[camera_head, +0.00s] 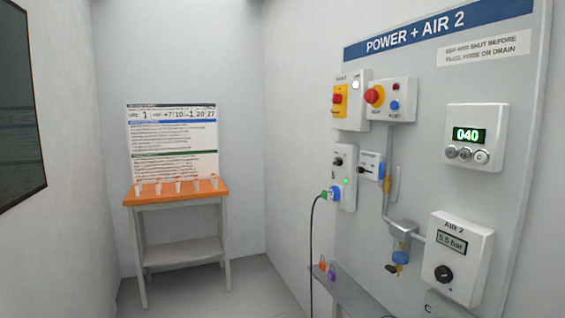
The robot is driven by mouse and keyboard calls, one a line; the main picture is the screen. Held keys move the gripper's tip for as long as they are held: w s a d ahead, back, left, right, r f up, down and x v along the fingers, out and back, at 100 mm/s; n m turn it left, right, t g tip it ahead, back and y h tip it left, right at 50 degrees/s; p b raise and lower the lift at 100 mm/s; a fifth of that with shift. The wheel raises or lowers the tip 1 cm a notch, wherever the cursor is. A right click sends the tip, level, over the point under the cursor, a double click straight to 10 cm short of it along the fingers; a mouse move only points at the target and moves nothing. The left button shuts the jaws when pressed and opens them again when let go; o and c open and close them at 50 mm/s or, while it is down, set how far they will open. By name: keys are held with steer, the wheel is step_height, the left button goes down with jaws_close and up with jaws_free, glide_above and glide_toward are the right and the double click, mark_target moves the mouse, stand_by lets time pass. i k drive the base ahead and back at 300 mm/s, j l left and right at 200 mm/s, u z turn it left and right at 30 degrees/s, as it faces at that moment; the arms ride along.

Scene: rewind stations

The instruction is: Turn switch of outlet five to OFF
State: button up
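A tall white outlet box (344,202) is on the wall panel, right of centre. A small dark mark on its face may be its number, but it is too small to read surely. A black rotary switch (338,161) sits near its top; its pointing direction is too small to tell. A green light (346,182) is lit below it. A blue plug (333,194) is in the box's lower part, with a black cable (311,240) hanging down from it. My gripper is not in view.
A smaller box with a black lever (368,168) adjoins on the right. Above are a red-yellow switch (338,99) and a red emergency button (374,95). A grey shelf (350,293) juts out below. An orange-topped table (170,196) stands at the back left. Some floor is clear between.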

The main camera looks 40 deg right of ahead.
mark_target(338, 161)
steer(key=i+j, duration=0.1)
steer(key=i, duration=0.25)
steer(key=i+j+z, duration=0.1)
steer(key=i, duration=0.25)
steer(key=i+j+z, duration=0.15)
steer(key=z, duration=0.25)
steer(key=i+j+z, duration=0.1)
steer(key=z, duration=0.3)
steer(key=i+j+z, duration=0.1)
steer(key=j+z, duration=0.2)
steer(key=z, duration=0.15)
